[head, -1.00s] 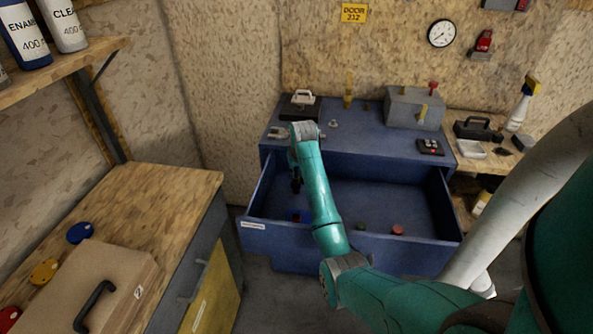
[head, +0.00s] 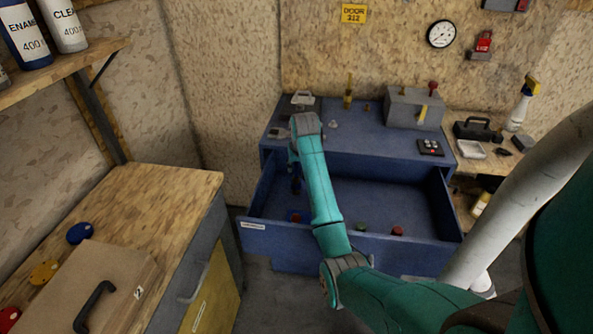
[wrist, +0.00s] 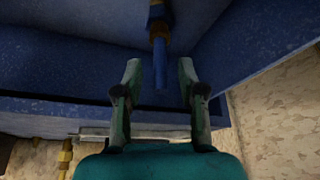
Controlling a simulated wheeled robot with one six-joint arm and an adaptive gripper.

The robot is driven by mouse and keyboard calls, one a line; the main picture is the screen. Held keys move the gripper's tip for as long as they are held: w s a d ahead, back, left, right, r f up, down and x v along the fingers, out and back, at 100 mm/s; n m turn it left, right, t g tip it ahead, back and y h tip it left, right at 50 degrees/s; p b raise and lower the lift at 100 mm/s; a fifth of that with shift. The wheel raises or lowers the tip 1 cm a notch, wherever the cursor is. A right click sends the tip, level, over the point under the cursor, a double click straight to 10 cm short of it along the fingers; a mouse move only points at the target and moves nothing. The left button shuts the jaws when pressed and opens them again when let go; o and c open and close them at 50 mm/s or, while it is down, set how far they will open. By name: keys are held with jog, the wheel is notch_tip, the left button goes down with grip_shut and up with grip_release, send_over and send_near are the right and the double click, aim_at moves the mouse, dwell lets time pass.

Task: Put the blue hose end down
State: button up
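The blue hose end (wrist: 160,68) points down the middle of the wrist view, with a brass-coloured collar (wrist: 158,28) above it. My gripper (wrist: 160,72) is open, one finger on each side of the hose end, with a visible gap on both sides. In the head view my gripper (head: 296,186) hangs over the left part of the open blue drawer (head: 350,243). A small blue patch shows at the fingers there, but the hose is mostly hidden by my arm.
Red (head: 397,231) and green (head: 360,227) pieces lie in the drawer, and a red-and-blue piece (head: 294,216) lies at its left. The blue cabinet top (head: 370,145) carries a grey block (head: 415,108). A wooden bench (head: 150,195) with a tan case (head: 95,285) stands left.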

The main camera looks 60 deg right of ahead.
jog(key=v, duration=0.8)
jog(key=shift+r, duration=0.15)
dwell(1.0)
